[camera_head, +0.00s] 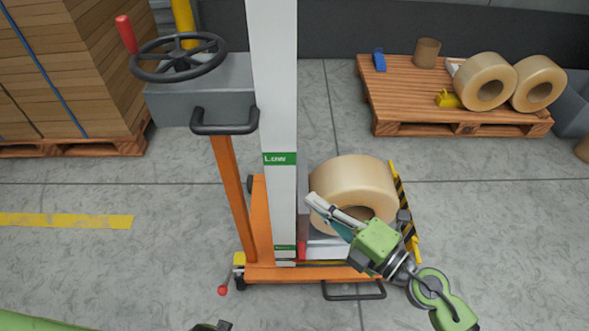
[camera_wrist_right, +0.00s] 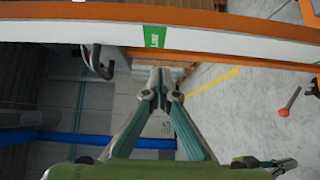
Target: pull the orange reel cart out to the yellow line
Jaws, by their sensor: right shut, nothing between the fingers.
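The orange reel cart (camera_head: 320,272) stands in the middle of the head view, with a white mast (camera_head: 272,110), a grey box with a handwheel (camera_head: 178,58) and a black handle (camera_head: 225,128). A large tan reel (camera_head: 345,180) sits on its right side. My right gripper (camera_head: 312,201) is shut and empty, in front of the reel and right of the mast. In the wrist view its fingers (camera_wrist_right: 159,78) meet just below the white mast; contact cannot be told. The yellow line (camera_head: 65,221) is on the floor at left. A dark tip of my left gripper (camera_head: 222,326) shows at the bottom edge.
A pallet of stacked cardboard (camera_head: 75,70) stands at upper left. A wooden pallet (camera_head: 405,95) with two tape reels and small items is at upper right. A second black handle (camera_head: 354,293) sits low on the cart's front. The floor between cart and line looks clear.

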